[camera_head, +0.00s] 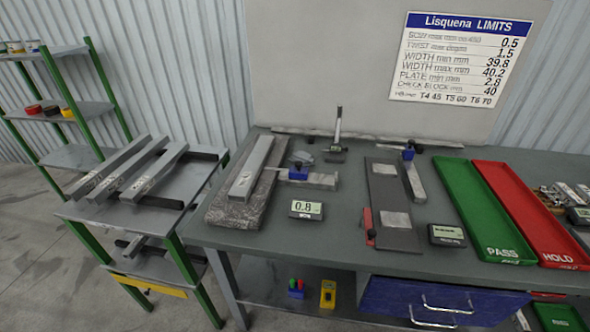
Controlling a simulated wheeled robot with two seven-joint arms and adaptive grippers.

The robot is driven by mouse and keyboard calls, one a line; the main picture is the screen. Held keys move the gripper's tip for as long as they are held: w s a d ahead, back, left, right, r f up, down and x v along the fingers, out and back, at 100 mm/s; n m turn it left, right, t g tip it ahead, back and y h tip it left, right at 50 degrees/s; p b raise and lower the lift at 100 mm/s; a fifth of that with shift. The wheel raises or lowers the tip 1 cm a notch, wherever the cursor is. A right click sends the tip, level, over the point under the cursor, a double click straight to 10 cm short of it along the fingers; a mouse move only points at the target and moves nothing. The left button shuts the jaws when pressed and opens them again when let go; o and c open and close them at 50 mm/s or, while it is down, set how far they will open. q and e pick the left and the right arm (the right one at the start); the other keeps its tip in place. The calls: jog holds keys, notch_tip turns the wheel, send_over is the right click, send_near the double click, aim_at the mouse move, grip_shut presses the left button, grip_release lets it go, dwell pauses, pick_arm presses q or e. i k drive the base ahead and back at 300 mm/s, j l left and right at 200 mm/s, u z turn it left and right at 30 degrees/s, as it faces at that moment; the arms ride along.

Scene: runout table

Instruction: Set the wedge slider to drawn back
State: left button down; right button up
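No part is labelled as the wedge slider, and I cannot tell which one it is or its position. A dark flat fixture plate (382,188) on the bench carries two pale square blocks. A red lever-like part (369,226) stands at its near left edge. A pale bar (414,182) with a blue part (408,154) at its far end lies along its right side. Left of it, a grey block with a blue clamp-like part (298,172) stands beside a long pale bar (251,166) on a mottled stone slab (225,208). Neither gripper is in view.
A display reading 0.8 (306,209) and a darker display (447,235) sit near the front. A green PASS tray (487,215) and red HOLD tray (535,220) lie right. A hammer-like tool (338,130) stands behind. A cart with bars (110,211) adjoins left.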

aim_at(297, 171)
jog(key=j+u, duration=0.6)
jog(key=u, duration=0.15)
